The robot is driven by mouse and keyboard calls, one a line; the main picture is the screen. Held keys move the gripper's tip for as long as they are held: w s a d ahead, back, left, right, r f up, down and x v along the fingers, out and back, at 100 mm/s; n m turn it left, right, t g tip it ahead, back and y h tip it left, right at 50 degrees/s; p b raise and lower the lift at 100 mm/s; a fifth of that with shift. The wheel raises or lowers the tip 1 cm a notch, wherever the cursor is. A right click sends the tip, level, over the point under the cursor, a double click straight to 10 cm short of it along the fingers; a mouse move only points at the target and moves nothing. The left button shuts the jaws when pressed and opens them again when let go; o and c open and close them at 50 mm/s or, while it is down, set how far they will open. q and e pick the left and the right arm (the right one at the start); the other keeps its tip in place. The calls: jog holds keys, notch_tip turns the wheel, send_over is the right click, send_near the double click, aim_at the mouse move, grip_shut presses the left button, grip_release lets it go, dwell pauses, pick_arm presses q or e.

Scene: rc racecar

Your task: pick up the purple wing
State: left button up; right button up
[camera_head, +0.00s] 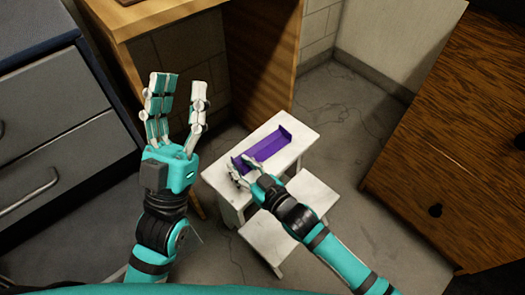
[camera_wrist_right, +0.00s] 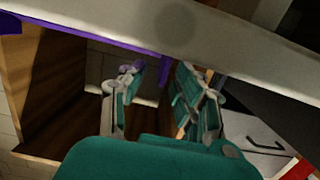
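The purple wing (camera_head: 267,146) lies on a small white table, with raised ends, its length running from lower left to upper right in the head view. In the right wrist view, a purple strip (camera_wrist_right: 95,37) of it runs along the pale table edge. My right gripper (camera_head: 241,167) is at the wing's near left end, its fingers apart; the hand partly hides that end. The wrist view also shows its fingers (camera_wrist_right: 163,82) spread, with nothing clearly held; whether they touch the wing I cannot tell. My left gripper (camera_head: 180,90) is open, empty and raised, left of the table.
The small white table (camera_head: 300,140) has a lower white seat or step (camera_head: 305,205) at its front. A wooden desk (camera_head: 270,60) stands behind, grey drawers (camera_head: 60,150) at left, a brown wooden cabinet (camera_head: 450,140) at right. Floor between table and cabinet is clear.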

grip_shut()
jog(key=shift+r, duration=0.1)
dwell(0.4)
